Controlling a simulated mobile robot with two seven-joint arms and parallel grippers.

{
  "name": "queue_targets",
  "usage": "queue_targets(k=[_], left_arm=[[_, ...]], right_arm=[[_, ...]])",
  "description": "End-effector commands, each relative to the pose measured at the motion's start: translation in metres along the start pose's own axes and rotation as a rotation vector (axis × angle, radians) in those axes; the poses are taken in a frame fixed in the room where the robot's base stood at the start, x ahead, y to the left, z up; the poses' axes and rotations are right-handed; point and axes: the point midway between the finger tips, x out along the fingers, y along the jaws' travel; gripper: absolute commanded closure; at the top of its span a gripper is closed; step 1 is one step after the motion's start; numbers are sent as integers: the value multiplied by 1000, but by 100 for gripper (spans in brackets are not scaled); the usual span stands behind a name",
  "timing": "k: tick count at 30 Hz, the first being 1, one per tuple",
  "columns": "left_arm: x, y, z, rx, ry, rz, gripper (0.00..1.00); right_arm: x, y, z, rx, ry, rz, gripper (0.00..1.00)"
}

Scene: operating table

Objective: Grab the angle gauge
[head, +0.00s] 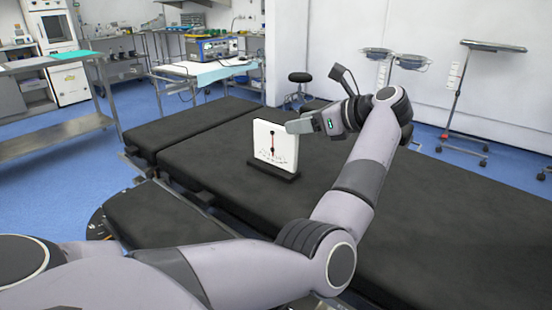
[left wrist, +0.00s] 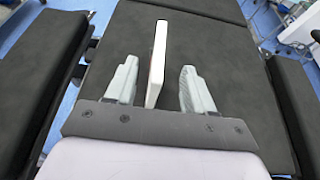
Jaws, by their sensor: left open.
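The angle gauge (head: 275,145) is a white upright plate with a red pointer and dark scale marks. It stands on a dark base on the black operating table (head: 420,215). My left gripper (head: 299,126) is at the gauge's upper right edge in the head view. In the left wrist view the gauge (left wrist: 157,62) shows edge-on between the two pale fingers of my left gripper (left wrist: 158,72). My right gripper is not in view.
The padded table top around the gauge is clear. A metal side table (head: 50,62) stands at the left and a cloth-covered cart (head: 205,70) behind. A stool (head: 300,77) and tray stands (head: 465,85) stand beyond the table.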

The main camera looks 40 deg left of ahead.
Motion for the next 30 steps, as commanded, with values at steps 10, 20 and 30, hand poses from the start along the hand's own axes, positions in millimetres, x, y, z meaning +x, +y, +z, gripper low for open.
queue_targets(k=[10,20,30], left_arm=[[45,3,-8,1,-5,4,47],[69,2,-9,1,-2,0,47],[69,2,-9,1,-2,1,100]], right_arm=[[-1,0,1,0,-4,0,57],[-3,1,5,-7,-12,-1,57],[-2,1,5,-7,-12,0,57]])
